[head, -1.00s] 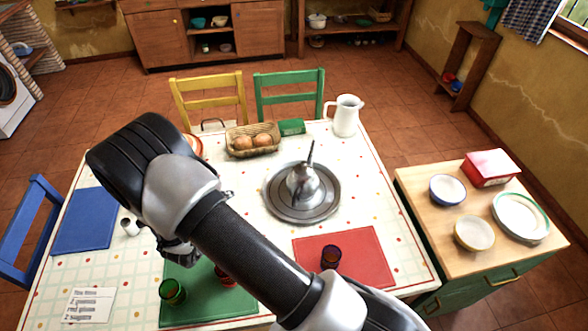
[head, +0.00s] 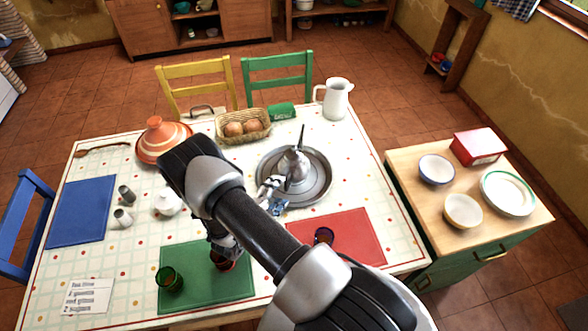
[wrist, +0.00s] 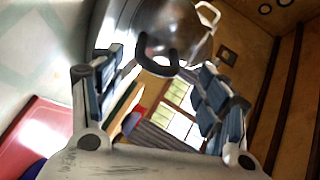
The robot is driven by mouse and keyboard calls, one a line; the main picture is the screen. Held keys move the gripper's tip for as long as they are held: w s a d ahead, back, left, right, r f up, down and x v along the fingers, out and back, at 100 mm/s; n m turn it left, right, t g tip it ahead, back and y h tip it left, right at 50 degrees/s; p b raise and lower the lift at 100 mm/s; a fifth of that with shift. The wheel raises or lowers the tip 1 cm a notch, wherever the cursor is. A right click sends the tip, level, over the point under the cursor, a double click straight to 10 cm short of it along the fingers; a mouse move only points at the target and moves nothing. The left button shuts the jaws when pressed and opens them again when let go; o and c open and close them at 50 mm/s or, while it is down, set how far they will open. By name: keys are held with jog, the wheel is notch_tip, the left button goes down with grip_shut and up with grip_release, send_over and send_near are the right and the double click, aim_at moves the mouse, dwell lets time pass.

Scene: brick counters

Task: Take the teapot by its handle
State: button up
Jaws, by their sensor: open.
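The silver teapot (head: 294,168) stands on a round metal tray (head: 322,195) on the table. My gripper (head: 272,195) is open at the teapot's near left side, over the tray's edge. In the wrist view the teapot's shiny body (wrist: 150,20) fills the top. A dark curved loop, seemingly its handle (wrist: 156,66), shows between the spread fingertips of my gripper (wrist: 158,72). Neither finger appears closed on it. I cannot tell how deep the handle lies between the fingers. My arm hides part of the table in front.
A white lidded pot (head: 167,203), a tagine (head: 158,143), a bread basket (head: 262,120) and a white pitcher (head: 337,98) stand around. The table right of the tray is clear.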

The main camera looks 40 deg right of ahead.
aim_at(289, 186)
jog(key=b+x, duration=0.1)
jog(key=x, duration=0.5)
jog(key=shift+s+d, duration=0.15)
jog(key=shift+d, duration=0.15)
jog(key=shift+r, duration=0.1)
jog(key=shift+c, duration=0.5)
grip_shut()
jog(key=shift+r, duration=0.15)
